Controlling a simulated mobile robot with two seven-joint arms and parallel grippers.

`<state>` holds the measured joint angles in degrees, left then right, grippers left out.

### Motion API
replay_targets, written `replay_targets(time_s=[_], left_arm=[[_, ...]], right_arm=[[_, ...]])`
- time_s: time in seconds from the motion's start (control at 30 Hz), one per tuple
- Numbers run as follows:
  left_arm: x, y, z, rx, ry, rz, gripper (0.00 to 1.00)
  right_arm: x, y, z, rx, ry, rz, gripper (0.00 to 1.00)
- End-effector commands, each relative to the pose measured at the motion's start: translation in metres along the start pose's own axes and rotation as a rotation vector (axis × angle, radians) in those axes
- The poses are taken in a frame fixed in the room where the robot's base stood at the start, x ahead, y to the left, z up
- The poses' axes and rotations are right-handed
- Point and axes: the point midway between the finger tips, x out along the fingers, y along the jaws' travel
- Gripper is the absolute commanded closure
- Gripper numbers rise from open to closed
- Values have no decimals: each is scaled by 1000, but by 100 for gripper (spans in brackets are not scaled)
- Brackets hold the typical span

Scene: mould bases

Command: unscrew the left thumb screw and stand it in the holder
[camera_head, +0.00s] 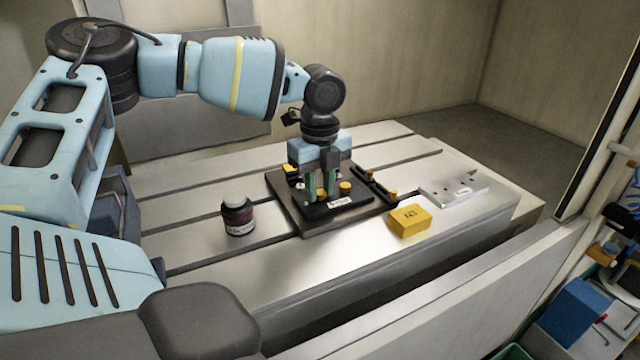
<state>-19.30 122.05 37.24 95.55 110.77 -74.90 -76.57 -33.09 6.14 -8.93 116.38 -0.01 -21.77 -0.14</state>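The mould base (301,216) is a dark plate on the slotted metal table, with a black block (357,200) on top. A yellow thumb screw (320,193) shows low between the green fingertips of my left gripper (321,186). The fingers point down and their narrow gap looks filled by its knob; the rest of it is hidden. A second yellow thumb screw (345,187) stands just right of the fingers. A black rail (374,186) with yellow parts lies along the plate's right side; I cannot tell whether it is the holder. My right gripper is out of view.
A silver plate with holes (453,190) lies farther right. The table (300,273) is clear in front.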

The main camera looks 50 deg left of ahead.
Motion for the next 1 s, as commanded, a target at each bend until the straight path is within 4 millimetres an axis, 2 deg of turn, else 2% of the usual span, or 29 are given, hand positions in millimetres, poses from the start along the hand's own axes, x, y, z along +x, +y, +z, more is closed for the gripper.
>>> replay_targets(time_s=[0.03,0.17,0.37,1.0], left_arm=[[1,0,0,0,0,1,83],[1,0,0,0,0,2,100],[0,0,0,-39,-1,2,100],[0,0,0,-741,-3,2,100]], right_arm=[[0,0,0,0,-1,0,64],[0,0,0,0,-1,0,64],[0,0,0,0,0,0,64],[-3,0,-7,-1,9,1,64]])
